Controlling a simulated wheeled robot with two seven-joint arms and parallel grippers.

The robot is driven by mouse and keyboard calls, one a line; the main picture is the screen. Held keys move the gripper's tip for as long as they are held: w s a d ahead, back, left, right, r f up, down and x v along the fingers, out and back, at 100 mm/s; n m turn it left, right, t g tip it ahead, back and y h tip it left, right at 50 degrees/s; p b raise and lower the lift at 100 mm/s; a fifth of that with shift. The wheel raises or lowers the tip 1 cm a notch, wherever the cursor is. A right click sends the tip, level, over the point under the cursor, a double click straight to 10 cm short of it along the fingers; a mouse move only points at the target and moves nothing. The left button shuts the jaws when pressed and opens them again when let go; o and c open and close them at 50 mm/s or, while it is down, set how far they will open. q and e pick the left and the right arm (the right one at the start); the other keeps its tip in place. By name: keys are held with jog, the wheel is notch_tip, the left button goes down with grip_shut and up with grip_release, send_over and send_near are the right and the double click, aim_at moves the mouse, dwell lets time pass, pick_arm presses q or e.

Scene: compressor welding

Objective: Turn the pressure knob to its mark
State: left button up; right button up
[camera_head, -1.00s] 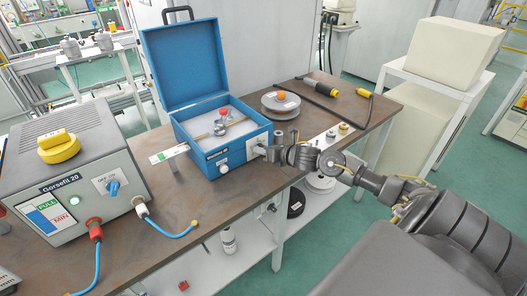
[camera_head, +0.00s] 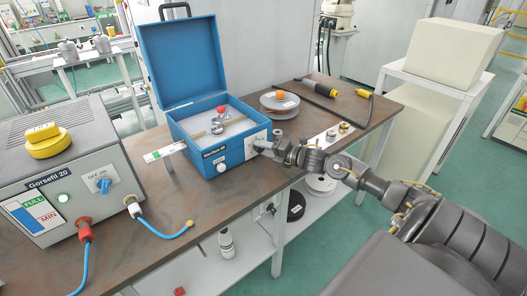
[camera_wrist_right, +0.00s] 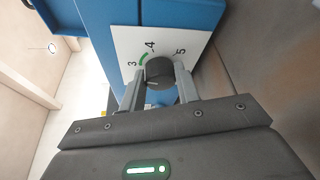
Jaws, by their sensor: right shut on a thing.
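The pressure knob (camera_wrist_right: 159,72) is a black round knob on a white dial plate (camera_wrist_right: 128,42) on the side of the blue box. In the right wrist view the plate shows 3, 4 and 5, with a green mark (camera_wrist_right: 143,59) between 3 and 4. My right gripper (camera_wrist_right: 160,85) is shut on the knob, one finger on each side. A small pale line shows on the knob, but its exact aim is hard to tell. In the head view my right gripper (camera_head: 264,146) is at the box's right side and hides the knob. My left gripper is not in view.
The blue box (camera_head: 235,153) stands open on the brown workbench (camera_head: 190,200). A grey welding machine (camera_head: 120,160) with a yellow knob and hoses stands left. Grey discs (camera_head: 278,106) and a black-and-yellow tool (camera_head: 320,92) lie behind my right arm.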

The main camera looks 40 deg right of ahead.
jog(key=shift+f+m, duration=0.1)
jog(key=shift+m, duration=0.4)
jog(key=o, duration=1)
jog(key=shift+s, duration=0.1)
